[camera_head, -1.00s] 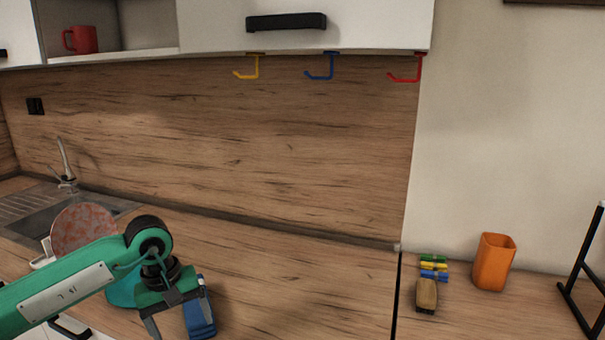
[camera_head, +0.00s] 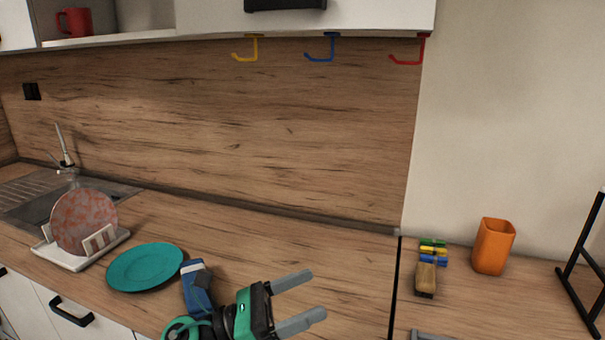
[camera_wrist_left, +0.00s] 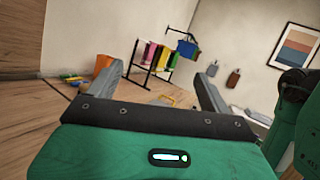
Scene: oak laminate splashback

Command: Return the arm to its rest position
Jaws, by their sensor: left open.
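My left gripper (camera_head: 317,293) is at the bottom centre of the head view, over the counter's front part. Its two grey fingers are apart and point right, with nothing between them. In the left wrist view the fingers (camera_wrist_left: 153,92) also stand wide apart and empty. My right gripper does not show in either view.
A teal plate (camera_head: 145,267) and a blue item (camera_head: 197,287) lie left of the gripper. A dish rack (camera_head: 75,262) holds a speckled plate (camera_head: 84,221). Coloured clips (camera_head: 433,252), a brush (camera_head: 426,279) and an orange cup (camera_head: 493,246) stand right. The middle counter is clear.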

